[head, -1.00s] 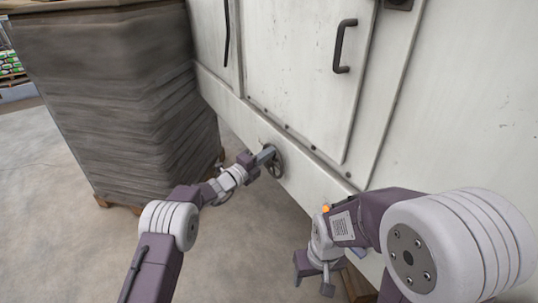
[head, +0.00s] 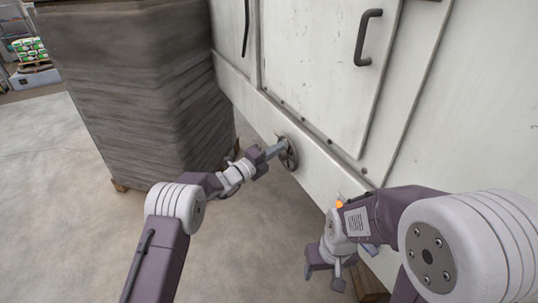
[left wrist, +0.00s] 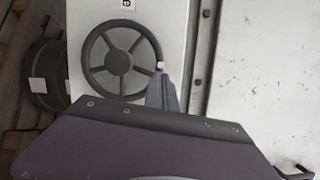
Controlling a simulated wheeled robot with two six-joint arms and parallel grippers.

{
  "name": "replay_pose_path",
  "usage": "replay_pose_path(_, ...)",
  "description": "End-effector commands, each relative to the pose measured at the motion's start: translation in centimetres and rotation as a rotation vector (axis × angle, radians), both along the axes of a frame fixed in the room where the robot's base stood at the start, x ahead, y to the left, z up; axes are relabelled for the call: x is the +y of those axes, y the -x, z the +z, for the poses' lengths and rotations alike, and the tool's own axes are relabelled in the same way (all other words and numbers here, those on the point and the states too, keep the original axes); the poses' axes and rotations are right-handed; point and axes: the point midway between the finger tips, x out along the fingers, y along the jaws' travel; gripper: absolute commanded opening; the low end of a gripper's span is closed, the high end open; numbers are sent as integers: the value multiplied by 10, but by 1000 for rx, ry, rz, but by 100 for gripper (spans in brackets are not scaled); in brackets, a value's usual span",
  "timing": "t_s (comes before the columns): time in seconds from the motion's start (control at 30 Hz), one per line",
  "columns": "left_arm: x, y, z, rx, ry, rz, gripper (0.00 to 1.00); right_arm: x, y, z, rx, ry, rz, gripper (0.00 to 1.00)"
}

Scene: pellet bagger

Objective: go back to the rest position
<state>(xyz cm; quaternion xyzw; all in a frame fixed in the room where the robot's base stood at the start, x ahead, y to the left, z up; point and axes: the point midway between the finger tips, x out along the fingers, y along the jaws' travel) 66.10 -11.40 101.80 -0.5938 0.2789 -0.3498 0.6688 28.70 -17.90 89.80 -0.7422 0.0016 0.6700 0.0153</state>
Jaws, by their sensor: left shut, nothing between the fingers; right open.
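My left gripper (head: 280,148) is shut with nothing between its fingers. Its tips are in front of a dark spoked handwheel (head: 291,155) low on the white machine's side. In the left wrist view the closed fingers (left wrist: 161,88) point up at the right edge of the handwheel (left wrist: 122,62), close to a small pale knob (left wrist: 160,65) on its rim. I cannot tell whether the tips touch the wheel. My right gripper (head: 323,279) is open and empty, hanging low beside the machine.
The white machine (head: 310,80) fills the right side, with a dark door handle (head: 367,38). A tall stack of dark sheets (head: 130,90) on a pallet stands left of it. Grey floor (head: 60,190) is clear at the left. A loaded pallet (head: 35,55) is far back left.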

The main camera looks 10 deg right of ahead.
Motion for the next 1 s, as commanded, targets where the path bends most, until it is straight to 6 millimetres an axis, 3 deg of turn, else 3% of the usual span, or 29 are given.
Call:
replay_pose_path(0.1, 22, 15, -2, 3, 0, 3, 0, 0, 0, -4, 0, 0, 0, 58)
replay_pose_path(0.3, 47, 34, -3, 1, 1, 2, 0, 0, 0, -6, 0, 0, 0, 58)
replay_pose_path(0.63, 52, 38, 0, -1, 0, 3, 0, 0, 0, -4, 0, 0, 0, 58)
replay_pose_path(0.73, 57, 35, 25, -39, 6, 11, 0, 0, 0, -1, 0, 0, 0, 58)
replay_pose_path(0.83, 65, 39, 80, -109, 10, 20, 0, 0, 0, 6, 0, 0, 0, 58)
replay_pose_path(0.9, 63, 68, 110, -150, -66, -45, 0, 0, 0, 12, 0, 0, 0, 58)
replay_pose_path(1.0, 58, 129, 100, -230, -337, -201, 0, 0, 0, 18, 0, 0, 0, 58)
